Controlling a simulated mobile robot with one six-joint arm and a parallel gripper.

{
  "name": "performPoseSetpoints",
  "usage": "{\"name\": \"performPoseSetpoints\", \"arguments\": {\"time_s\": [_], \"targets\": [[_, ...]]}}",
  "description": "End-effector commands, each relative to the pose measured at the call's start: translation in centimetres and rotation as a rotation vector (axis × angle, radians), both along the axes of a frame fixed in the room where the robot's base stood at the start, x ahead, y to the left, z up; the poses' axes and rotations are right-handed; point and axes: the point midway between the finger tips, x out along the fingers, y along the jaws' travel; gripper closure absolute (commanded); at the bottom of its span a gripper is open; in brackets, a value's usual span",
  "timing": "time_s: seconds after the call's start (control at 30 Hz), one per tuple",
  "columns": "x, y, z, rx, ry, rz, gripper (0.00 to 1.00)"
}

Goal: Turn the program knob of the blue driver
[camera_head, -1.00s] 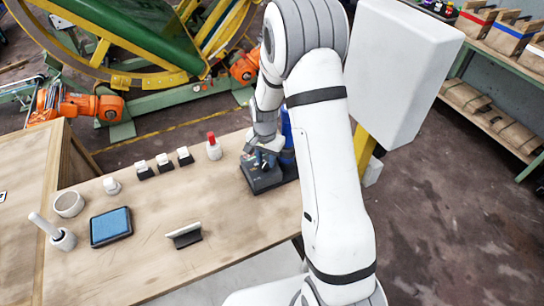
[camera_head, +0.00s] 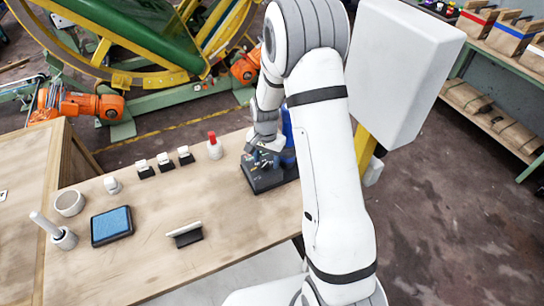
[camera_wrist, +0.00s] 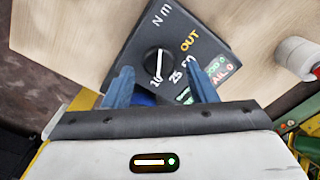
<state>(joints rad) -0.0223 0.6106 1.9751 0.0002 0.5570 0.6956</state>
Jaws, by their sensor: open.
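A blue part, likely the driver, shows between the fingers. In the head view the blue driver (camera_head: 288,130) stands at the dark base (camera_head: 268,182), partly hidden by my arm; my gripper (camera_head: 262,152) is above this base.
On the wooden bench (camera_head: 150,240) stand a red-topped white bottle (camera_head: 215,147), several small black-and-white blocks (camera_head: 165,163), a white ring (camera_head: 69,203), a blue pad (camera_head: 111,226) and a small black holder (camera_head: 186,235). The bench's front middle is clear.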

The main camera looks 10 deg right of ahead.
Motion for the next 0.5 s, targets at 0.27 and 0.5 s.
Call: {"name": "performPoseSetpoints", "arguments": {"time_s": [0.27, 0.5], "targets": [[0.2, 0.0, 1.7, 0.000, -0.005, 0.000, 0.48], [0.4, 0.0, 5.8, 0.000, -0.004, 0.000, 0.48]]}}
